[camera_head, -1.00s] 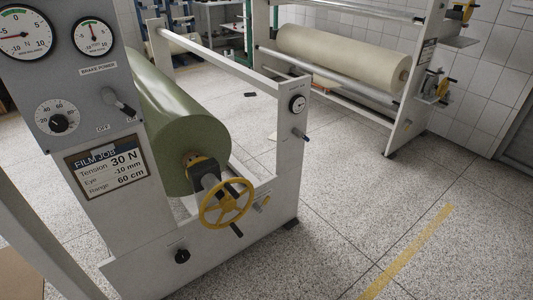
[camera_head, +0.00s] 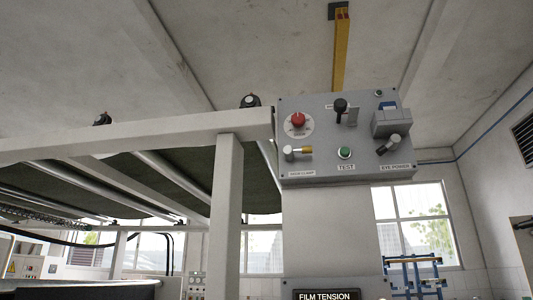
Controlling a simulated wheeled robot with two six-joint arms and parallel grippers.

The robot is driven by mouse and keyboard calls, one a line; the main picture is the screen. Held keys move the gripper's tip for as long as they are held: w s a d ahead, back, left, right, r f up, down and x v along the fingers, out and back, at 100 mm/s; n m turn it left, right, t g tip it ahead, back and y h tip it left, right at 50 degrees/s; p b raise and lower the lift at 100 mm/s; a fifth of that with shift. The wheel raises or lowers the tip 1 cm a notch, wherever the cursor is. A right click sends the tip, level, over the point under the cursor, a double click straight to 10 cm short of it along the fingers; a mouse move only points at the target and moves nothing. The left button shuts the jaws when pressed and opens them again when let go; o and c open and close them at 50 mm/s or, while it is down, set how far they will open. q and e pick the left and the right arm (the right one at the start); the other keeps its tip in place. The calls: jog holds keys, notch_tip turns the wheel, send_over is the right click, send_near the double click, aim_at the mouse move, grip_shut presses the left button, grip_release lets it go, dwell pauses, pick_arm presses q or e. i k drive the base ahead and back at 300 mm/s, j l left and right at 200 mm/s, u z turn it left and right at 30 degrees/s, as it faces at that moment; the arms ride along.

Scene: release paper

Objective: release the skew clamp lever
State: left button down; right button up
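In the head view, a grey control box (camera_head: 340,135) sits high on a post. At its lower left is a small lever (camera_head: 292,151) with a pale knob and a yellow end, lying about level. The label under it (camera_head: 301,174) is too small to read surely, so I cannot tell whether this is the skew clamp lever. Neither of my grippers shows in the view.
The box also bears a red knob (camera_head: 298,120), a black-knobbed lever (camera_head: 341,107), a green button (camera_head: 345,153) and a grey switch (camera_head: 388,145) above an "EYE POWER" label. A pale frame beam (camera_head: 130,137) runs left. A "FILM TENSION" plate (camera_head: 327,295) is below.

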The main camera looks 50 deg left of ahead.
aim_at(288, 151)
jog(key=u, duration=1.35)
jog(key=k+j, duration=0.05)
